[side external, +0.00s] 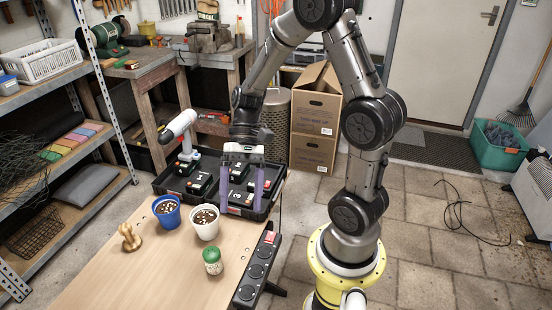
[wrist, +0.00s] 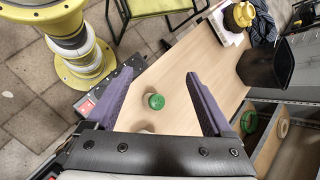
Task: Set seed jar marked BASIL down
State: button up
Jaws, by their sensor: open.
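A small clear jar with a green lid (side external: 212,260) stands upright on the light wooden table (side external: 130,270), near its right side. Its label is too small to read. In the wrist view I see the green lid (wrist: 155,101) from above, framed between the fingers. My gripper (side external: 241,203) is open and empty, its purple fingers pointing down in front of the black tray. It is apart from the jar, higher and farther back. The wrist view shows both spread fingers (wrist: 159,75) with nothing gripped.
A white pot (side external: 206,229) and a blue pot (side external: 167,218) stand behind the jar, with a tan figurine (side external: 130,238) at left. A black tray (side external: 215,205) of numbered battery-like blocks lies at the back. A power strip (side external: 257,270) runs along the right edge. The front table is clear.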

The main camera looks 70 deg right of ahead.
jog(key=s+r+n+t+h, duration=0.7)
jog(key=r+n, duration=0.1)
jog(key=r, duration=0.4)
jog(key=shift+s+d+r+h, duration=0.15)
jog(key=shift+s+d+h, duration=0.15)
jog(key=shift+s, duration=0.1)
